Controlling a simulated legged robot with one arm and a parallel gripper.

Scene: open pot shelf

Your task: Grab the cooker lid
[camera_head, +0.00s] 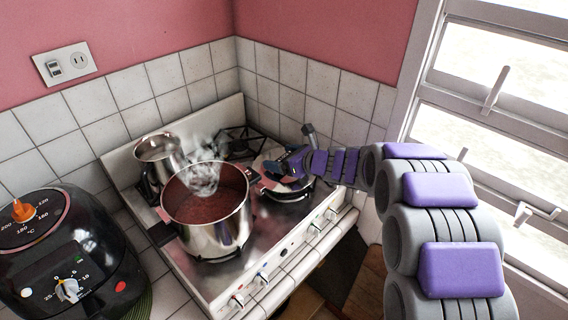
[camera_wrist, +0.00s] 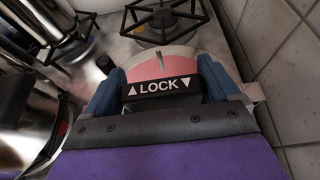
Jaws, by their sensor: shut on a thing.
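My gripper (camera_head: 288,168) reaches in from the right over the lid. In the wrist view the two blue fingers of my gripper (camera_wrist: 158,90) stand at either end of the LOCK bar, shut on it. My gripper hides much of the lid, and I cannot tell whether it is lifted off what lies below.
A large steaming pot (camera_head: 208,229) with reddish-brown contents stands just left of my gripper. A smaller steel pot (camera_head: 158,158) stands behind it. A bare burner (camera_head: 238,142) is at the back. A black fryer (camera_head: 62,255) is at left; tiled walls close off the rear.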

